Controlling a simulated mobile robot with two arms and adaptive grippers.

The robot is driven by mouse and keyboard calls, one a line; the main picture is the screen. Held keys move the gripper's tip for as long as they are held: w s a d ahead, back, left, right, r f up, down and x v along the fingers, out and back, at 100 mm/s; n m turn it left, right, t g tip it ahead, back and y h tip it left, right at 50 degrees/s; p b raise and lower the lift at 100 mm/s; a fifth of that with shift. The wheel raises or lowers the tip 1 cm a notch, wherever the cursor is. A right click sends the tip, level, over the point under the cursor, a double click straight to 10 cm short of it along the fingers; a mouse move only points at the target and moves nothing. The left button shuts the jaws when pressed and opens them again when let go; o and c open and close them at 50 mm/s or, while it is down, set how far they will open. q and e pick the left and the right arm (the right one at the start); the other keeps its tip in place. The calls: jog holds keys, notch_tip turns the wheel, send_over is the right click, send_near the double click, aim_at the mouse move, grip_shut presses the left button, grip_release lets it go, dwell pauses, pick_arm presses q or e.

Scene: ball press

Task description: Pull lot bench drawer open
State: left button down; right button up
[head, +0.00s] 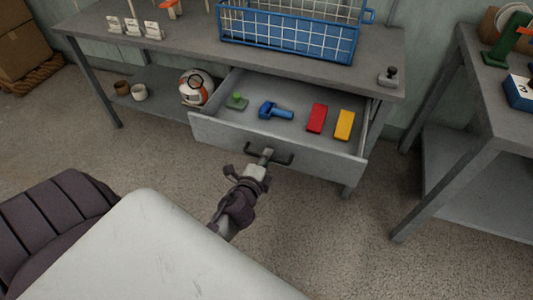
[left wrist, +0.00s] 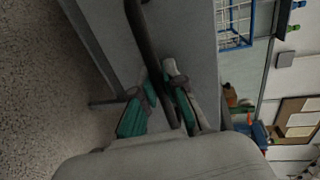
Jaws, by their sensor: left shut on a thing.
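The grey bench drawer (head: 270,141) is pulled out from under the grey bench top (head: 200,50). In it lie a green-knobbed piece (head: 237,101), a blue tool-like piece (head: 276,111), a red block (head: 317,118) and a yellow block (head: 345,125). My left gripper (head: 263,162) is at the dark bar handle (head: 284,160) on the drawer front, shut on it. In the left wrist view the handle (left wrist: 143,35) runs between the two fingers of my left gripper (left wrist: 163,84). My right gripper is in neither view.
A blue wire basket (head: 287,40) and small card stands stand on the bench top. A helmet (head: 195,88) and two cups lie on the lower shelf (head: 155,90). Another grey bench (head: 480,110) stands at right. The floor before the drawer is clear.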

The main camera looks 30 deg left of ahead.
pick_arm(q)
jog(key=c, duration=1.2)
grip_release()
jog(key=shift+s, duration=0.1)
jog(key=v, duration=1.2)
